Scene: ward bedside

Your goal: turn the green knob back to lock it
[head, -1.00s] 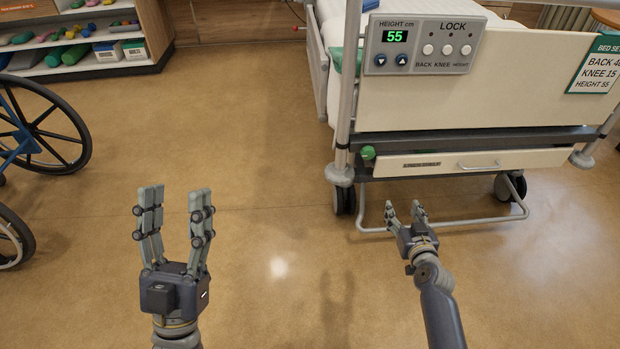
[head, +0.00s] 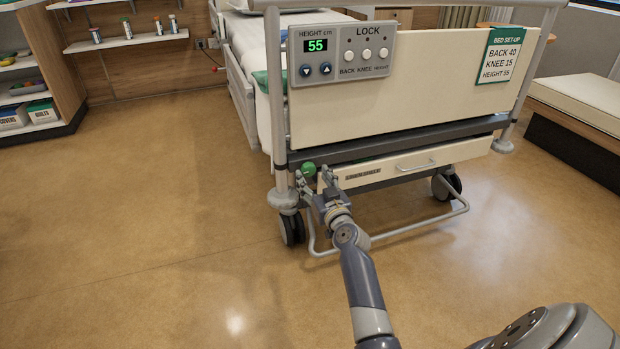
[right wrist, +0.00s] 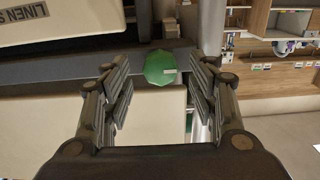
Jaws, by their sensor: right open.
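The green knob (head: 309,169) sits at the left end of the dark rail under the bed's foot panel, beside the linen shelf drawer (head: 400,167). In the right wrist view the knob (right wrist: 160,68) shows as a green disc with a small pale tab at its right side. My right gripper (head: 314,180) is at the knob, its fingers apart. In the right wrist view the fingers of my right gripper (right wrist: 160,90) stand open on both sides of the knob, with gaps visible on each side. My left gripper is out of view.
A bed set-up card (head: 498,55) hangs at the right. Castors and a low tube frame (head: 400,230) lie under the drawer. The floor in front and left is clear. A bench (head: 580,100) stands at right.

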